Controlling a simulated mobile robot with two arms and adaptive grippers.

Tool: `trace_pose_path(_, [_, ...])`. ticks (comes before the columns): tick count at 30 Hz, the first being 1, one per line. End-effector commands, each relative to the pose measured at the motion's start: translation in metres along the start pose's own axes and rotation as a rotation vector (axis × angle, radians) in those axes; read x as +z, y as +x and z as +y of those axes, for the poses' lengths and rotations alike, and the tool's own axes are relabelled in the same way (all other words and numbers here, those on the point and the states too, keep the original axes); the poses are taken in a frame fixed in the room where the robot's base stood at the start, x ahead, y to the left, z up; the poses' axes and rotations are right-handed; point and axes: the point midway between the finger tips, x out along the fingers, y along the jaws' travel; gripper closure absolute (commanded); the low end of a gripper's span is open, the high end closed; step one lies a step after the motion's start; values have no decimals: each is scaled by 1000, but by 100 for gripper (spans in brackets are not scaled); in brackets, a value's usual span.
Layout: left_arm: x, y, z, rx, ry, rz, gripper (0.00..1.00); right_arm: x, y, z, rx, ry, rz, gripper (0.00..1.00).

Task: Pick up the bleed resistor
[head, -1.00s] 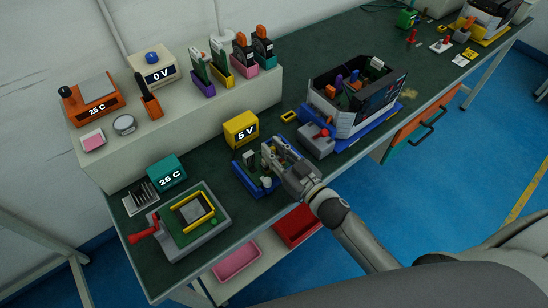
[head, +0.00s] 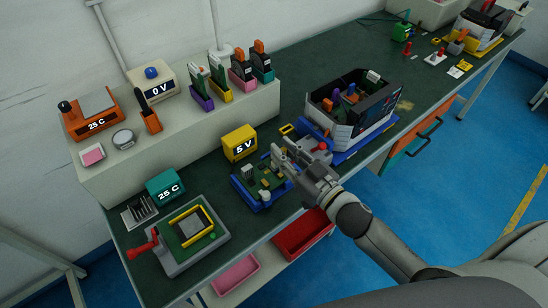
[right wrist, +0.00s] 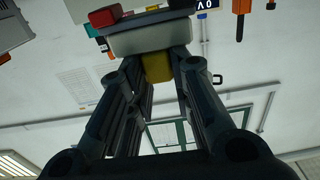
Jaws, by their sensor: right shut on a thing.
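My right gripper (head: 283,153) is shut on a small part, the bleed resistor, above the right part of the blue board tray (head: 264,206). The part is mostly hidden by the fingers in the head view. In the right wrist view, a yellow block (right wrist: 158,68) shows between the fingers, with a light grey bar (right wrist: 150,38) beyond; I cannot tell which of these is the held part. The green board in the tray still carries several small parts, including a whitish one (head: 264,195). My left gripper is not in view.
The yellow 5 V box (head: 239,143) stands just behind the tray. A grey unit with a red knob (head: 320,146) is close to the right of the gripper. An open dark box (head: 375,119) stands farther right, and a grey fixture with a red handle (head: 185,238) is at left.

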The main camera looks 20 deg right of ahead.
Motion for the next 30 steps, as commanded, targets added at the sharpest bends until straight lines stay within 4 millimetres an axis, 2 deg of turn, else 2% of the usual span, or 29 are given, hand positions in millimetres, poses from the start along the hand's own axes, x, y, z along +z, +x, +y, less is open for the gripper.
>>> trace_pose_path(2, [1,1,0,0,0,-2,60,-17,-14,5,-3,-5,0,100])
trace_pose_path(6, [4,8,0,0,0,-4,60,-28,-44,16,-1,-2,-4,100])
trace_pose_path(12, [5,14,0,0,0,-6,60,-44,-74,28,-1,0,-2,100])
trace_pose_path(19, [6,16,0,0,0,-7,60,-54,-92,36,0,1,-1,100])
trace_pose_path(30, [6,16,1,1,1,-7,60,-57,-99,37,8,3,2,100])
